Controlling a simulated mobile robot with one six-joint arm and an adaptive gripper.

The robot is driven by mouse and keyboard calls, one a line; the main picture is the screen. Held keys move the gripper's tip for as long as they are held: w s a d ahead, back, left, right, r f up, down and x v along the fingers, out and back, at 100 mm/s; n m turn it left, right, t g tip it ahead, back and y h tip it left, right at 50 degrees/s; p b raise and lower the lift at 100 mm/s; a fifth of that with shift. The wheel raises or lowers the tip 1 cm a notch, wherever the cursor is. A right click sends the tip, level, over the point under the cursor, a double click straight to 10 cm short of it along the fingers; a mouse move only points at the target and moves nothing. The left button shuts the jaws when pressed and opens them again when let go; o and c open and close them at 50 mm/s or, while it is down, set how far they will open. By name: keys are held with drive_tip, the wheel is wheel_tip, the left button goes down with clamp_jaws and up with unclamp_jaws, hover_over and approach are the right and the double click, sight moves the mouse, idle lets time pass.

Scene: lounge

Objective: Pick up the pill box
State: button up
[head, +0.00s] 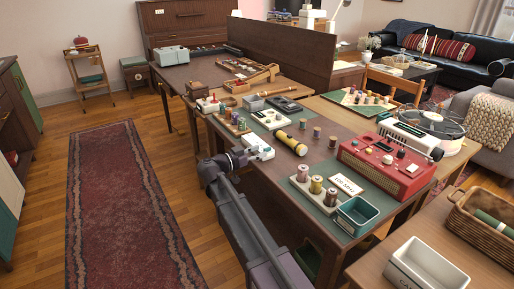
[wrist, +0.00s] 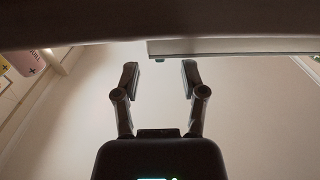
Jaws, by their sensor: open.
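My gripper (wrist: 160,75) shows in the wrist view with its two dark fingers spread apart and nothing between them. Behind the fingers is a plain pale surface. In the head view my arm reaches up to the near left edge of the long table, and its dark wrist is beside a small white box-like thing (head: 259,150) there. I cannot tell whether this is the pill box, or whether the fingers touch it. I cannot make out the pill box for sure in either view.
A white bin (head: 427,265) and a wicker basket (head: 485,220) stand at the lower right. A rug (head: 125,205) lies left.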

drive_tip(key=shift+x, duration=1.2)
drive_tip(key=shift+c, duration=0.2)
clamp_jaws()
